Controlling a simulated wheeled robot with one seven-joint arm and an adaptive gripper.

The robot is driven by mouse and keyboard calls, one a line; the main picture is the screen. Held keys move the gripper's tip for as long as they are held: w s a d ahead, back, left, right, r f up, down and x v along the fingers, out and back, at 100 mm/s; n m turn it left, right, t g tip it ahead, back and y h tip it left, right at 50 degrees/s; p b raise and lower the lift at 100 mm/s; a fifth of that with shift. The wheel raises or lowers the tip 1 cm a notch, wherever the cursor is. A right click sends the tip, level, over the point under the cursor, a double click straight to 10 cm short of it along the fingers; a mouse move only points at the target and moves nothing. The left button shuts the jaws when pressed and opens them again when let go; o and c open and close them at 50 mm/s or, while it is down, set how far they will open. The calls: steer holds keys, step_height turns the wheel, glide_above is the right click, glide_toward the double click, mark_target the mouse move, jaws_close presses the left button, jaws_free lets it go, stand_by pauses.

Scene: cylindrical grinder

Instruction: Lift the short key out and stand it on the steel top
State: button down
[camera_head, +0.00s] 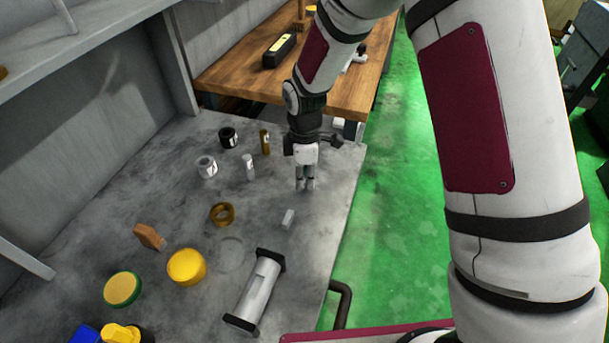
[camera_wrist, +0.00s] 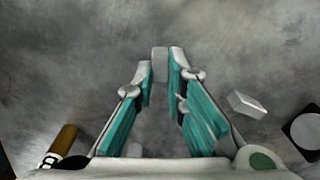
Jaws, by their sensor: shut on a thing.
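My gripper (camera_head: 304,186) points down, low over the grey steel top (camera_head: 334,192) near its right edge. Its fingers are closed on a small grey block, which I take to be the short key (camera_wrist: 160,64), seen between the fingertips in the wrist view. In the head view the fingers hide most of it, and I cannot tell whether it touches the top. A second grey block (camera_head: 287,219) lies apart on the steel top, and also shows right of the fingers in the wrist view (camera_wrist: 246,103). A slotted grey cylinder (camera_head: 257,288) with black ends lies nearer the front.
A brass cylinder (camera_head: 265,141), a small pale cylinder (camera_head: 249,168), a grey ring (camera_head: 206,167) and a black ring (camera_head: 227,137) stand left of my gripper. A brass ring (camera_head: 221,213) and yellow pieces (camera_head: 187,266) lie nearer. A wooden bench (camera_head: 235,73) stands behind.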

steer(key=shift+f, duration=0.1)
steer(key=c, duration=1.6)
jaws_free()
steer(key=shift+o, duration=0.2)
steer(key=s+d+r+m+t, duration=0.1)
steer(key=s+d+r+m, duration=0.15)
steer(key=r, duration=0.85)
steer(key=s+d+r+m, duration=0.2)
steer(key=d+r, duration=0.2)
steer(key=r, duration=0.7)
steer(key=s+d+r+m+t, duration=0.1)
steer(key=s+d+r+m, duration=0.2)
steer(key=s, duration=0.4)
steer(key=s+d+r+m+t+p, duration=0.1)
steer(key=s+d+r+m, duration=0.2)
steer(key=s+m, duration=0.3)
steer(key=s+d+r+m+t+p, duration=0.1)
steer(key=s+d+r+m, duration=0.2)
steer(key=s, duration=0.7)
steer(key=shift+d+r+m, duration=0.3)
steer(key=shift+m, duration=0.45)
